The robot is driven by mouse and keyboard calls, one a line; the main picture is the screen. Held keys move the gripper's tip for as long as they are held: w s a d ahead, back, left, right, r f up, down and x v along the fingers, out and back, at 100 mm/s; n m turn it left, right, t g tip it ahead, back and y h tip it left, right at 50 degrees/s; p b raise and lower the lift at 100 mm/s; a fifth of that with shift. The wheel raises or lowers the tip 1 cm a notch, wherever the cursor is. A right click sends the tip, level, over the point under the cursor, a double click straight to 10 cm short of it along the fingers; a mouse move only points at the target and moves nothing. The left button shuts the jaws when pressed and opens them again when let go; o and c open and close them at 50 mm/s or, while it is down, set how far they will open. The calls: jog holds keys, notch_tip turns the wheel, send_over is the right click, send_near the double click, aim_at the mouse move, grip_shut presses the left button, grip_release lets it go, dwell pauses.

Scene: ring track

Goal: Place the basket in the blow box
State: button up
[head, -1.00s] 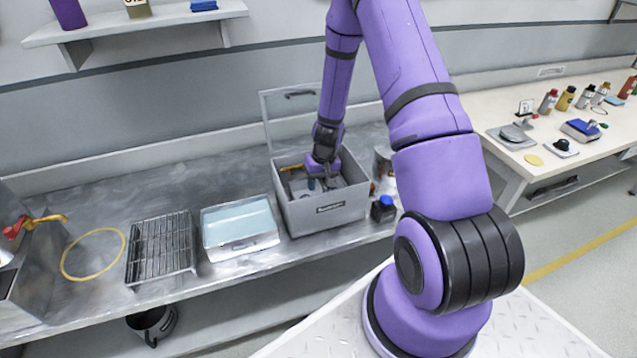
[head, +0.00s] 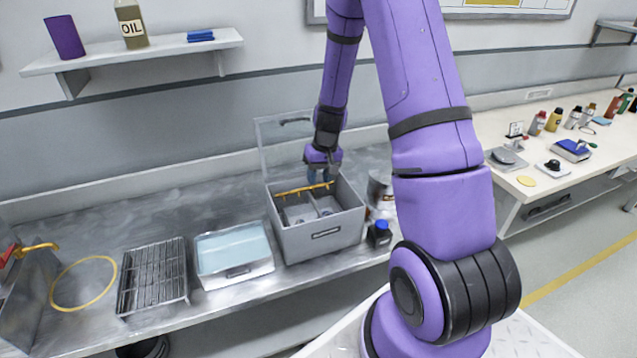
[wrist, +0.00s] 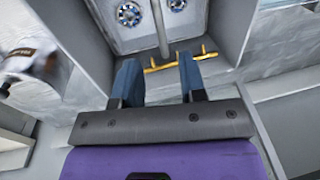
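Inside are two grey compartments with a divider (wrist: 160,25), round metal parts (wrist: 130,14), and a yellow bar (head: 303,188) across the back. I cannot tell whether this insert is the basket. The yellow bar also shows in the wrist view (wrist: 182,62). My gripper (head: 322,178) is over the box's rear part. In the wrist view its blue fingers (wrist: 160,75) are apart with nothing visibly held between them.
A wire rack (head: 153,278), a shallow tray of pale liquid (head: 233,253) and a yellow ring (head: 84,283) lie left of the box. A blue-capped bottle (head: 379,233) and a metal can (head: 380,191) stand close on its right. A shelf (head: 140,47) hangs above.

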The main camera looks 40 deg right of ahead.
jog(key=s+a+r+n+t, duration=0.1)
jog(key=s+a+r, duration=0.2)
jog(key=r, duration=0.5)
jog(key=s+a+r, duration=0.2)
jog(key=a+r, duration=0.2)
jog(key=r, duration=0.4)
jog(key=s+a+r+n+t, duration=0.1)
jog(key=s+a+r, duration=0.2)
jog(key=r, duration=0.5)
jog(key=s+a+r+t+h, duration=0.1)
jog(key=s+a+r, duration=0.1)
jog(key=s+r, duration=0.3)
jog(key=s+a+r+n+t, duration=0.1)
jog(key=s+a+r, duration=0.2)
jog(key=s, duration=1)
notch_tip(320, 180, up, 2)
jog(key=shift+r+t+h, duration=0.2)
jog(key=shift+t+h, duration=0.1)
jog(key=shift+h, duration=0.1)
